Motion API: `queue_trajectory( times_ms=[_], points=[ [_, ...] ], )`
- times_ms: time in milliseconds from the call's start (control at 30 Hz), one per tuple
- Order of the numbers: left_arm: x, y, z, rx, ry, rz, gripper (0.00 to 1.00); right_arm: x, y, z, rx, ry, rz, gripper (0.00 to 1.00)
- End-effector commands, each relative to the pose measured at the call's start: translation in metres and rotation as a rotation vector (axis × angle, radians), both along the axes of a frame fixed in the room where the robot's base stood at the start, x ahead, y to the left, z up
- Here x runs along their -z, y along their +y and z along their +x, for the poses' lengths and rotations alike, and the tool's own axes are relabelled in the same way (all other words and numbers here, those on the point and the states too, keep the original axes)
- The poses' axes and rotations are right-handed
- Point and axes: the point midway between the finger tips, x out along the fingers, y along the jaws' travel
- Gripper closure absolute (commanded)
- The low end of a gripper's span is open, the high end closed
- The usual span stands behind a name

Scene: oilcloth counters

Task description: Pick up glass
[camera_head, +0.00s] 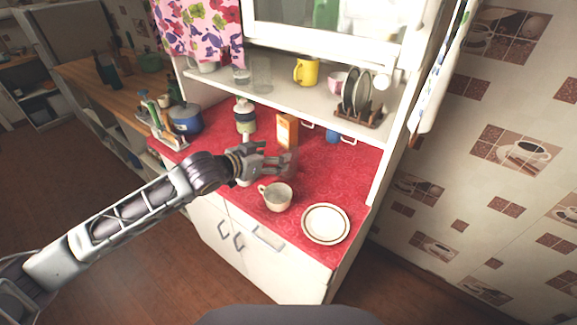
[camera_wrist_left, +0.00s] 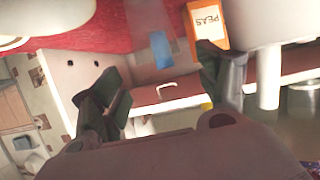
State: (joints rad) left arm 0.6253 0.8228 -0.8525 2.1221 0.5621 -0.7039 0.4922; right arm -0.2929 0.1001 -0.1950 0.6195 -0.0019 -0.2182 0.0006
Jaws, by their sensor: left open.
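A clear glass (camera_head: 290,160) stands on the red counter (camera_head: 325,170), just past the fingertips of my left gripper (camera_head: 276,160). It is faint and partly covered by the fingers. In the left wrist view the see-through glass (camera_wrist_left: 150,35) shows ahead, roughly between the two spread fingers of the left gripper (camera_wrist_left: 165,85), with a blue thing visible through it. The left gripper is open; I cannot tell whether a finger touches the glass. My right gripper is not in view.
A cup (camera_head: 277,197) and a plate (camera_head: 325,223) are close in front of the gripper. An orange peas box (camera_head: 287,131) stands behind it, and a jar (camera_head: 245,117) behind left. The shelf above holds more glasses (camera_head: 262,74), a yellow mug (camera_head: 306,71) and a plate rack (camera_head: 360,115).

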Motion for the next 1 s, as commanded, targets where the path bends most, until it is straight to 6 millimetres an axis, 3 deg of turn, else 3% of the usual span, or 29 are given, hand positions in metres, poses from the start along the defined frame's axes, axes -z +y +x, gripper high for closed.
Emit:
queue_trajectory(
  times_ms=[600,1000],
  points=[
    [0.022,-0.034,0.042,0.0,0.0,0.0,0.25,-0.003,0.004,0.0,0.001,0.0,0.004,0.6],
    [0.025,-0.038,0.046,0.0,-0.001,0.001,0.25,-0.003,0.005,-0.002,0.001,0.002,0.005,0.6]
  ],
)
